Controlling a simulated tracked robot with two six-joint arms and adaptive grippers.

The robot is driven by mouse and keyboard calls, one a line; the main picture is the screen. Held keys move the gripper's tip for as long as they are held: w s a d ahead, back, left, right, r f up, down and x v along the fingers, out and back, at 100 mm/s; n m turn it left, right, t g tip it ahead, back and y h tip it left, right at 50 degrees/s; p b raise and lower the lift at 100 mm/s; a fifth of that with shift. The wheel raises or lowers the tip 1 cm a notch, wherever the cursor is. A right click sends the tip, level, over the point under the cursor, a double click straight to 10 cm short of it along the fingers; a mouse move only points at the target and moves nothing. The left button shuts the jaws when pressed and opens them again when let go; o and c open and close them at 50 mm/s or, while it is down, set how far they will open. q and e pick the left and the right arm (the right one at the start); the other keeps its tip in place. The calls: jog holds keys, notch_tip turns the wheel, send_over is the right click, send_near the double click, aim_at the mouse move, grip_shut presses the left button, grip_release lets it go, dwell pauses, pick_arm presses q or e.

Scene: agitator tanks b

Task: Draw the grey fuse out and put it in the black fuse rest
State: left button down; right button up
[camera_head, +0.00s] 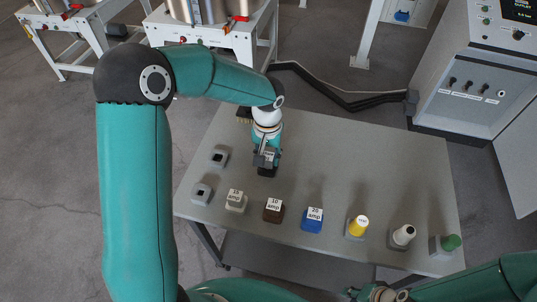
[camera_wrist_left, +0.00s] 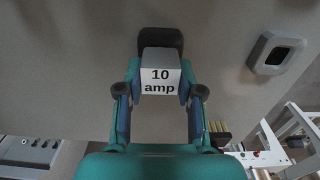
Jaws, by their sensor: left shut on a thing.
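The grey fuse (camera_wrist_left: 161,62), with a white "10 amp" label, is between the fingers of my left gripper (camera_wrist_left: 160,97) in the left wrist view. The gripper is shut on it. The black fuse rest (camera_wrist_left: 147,36) shows right behind the fuse; I cannot tell whether the fuse is seated in it. In the head view my left gripper (camera_head: 266,158) points down over the black rest (camera_head: 267,172), and the fuse is mostly hidden. My right gripper (camera_head: 374,293) is partly cut off at the bottom edge, and its jaws are unclear.
Two empty grey holders (camera_head: 219,157) (camera_head: 201,193) stand at the table's left. A pale 15 amp fuse (camera_head: 236,202), a brown fuse (camera_head: 273,210), a blue fuse (camera_head: 312,220) and yellow, white and green-topped pieces line the front. The table's (camera_head: 370,170) back right is clear.

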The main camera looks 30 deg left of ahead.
pick_arm(q)
jog(key=shift+f+b, duration=0.3)
jog(key=shift+f, duration=0.15)
jog(key=c, duration=0.7)
grip_release()
jog(key=shift+r, duration=0.1)
jog(key=shift+o, duration=0.2)
notch_tip(320, 180, up, 12)
